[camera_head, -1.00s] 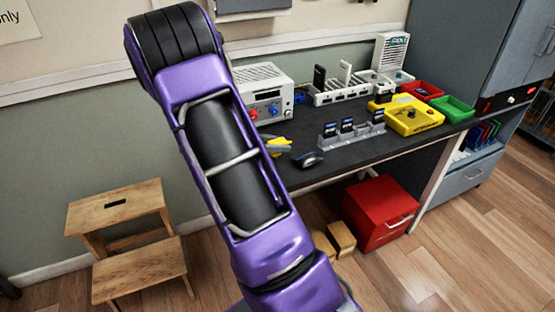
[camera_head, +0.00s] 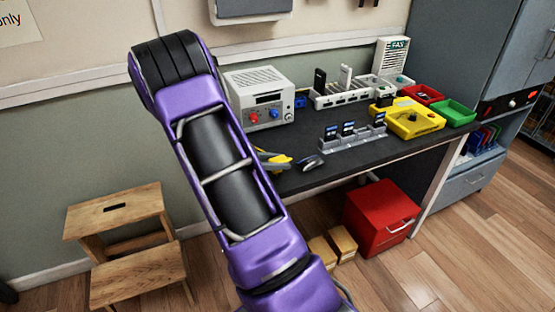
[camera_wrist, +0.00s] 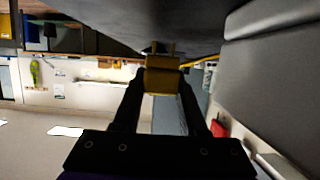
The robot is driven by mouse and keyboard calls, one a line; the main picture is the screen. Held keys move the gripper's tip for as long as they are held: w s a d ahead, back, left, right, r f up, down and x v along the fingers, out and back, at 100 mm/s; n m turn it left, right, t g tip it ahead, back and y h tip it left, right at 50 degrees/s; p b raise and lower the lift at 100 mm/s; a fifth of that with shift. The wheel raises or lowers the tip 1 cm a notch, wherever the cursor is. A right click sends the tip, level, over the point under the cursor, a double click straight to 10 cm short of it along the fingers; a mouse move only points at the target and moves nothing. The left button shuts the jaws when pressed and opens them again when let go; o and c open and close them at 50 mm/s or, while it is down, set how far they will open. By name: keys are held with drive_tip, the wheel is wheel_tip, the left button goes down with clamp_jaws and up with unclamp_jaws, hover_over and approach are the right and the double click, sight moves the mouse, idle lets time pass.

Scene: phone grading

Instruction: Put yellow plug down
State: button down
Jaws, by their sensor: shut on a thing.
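In the wrist view my gripper (camera_wrist: 162,75) is shut on the yellow plug (camera_wrist: 163,80), a blocky yellow body between the two dark fingers. Its thin prongs point away from my wrist. A thin yellow strand, perhaps its cable, runs off to the right. In the head view my purple arm hides most of the gripper. A yellow piece (camera_head: 281,162) shows at the arm's right edge, over the front left of the dark desk (camera_head: 350,165). I cannot tell for sure that it is the plug, or whether it touches the desk.
A grey power supply (camera_head: 262,100) stands behind. A grey slotted rack (camera_head: 355,140), a yellow tray (camera_head: 415,122), a red tray (camera_head: 423,94) and a green tray (camera_head: 454,110) stand farther right.

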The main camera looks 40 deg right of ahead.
drive_tip(key=shift+c, duration=2.2)
unclamp_jaws()
drive_tip(key=shift+r, duration=0.3)
drive_tip(key=p+v, duration=0.1)
drive_tip(key=v, duration=1.1)
drive_tip(key=shift+r+p, duration=0.25)
drive_tip(key=shift+p, duration=0.1)
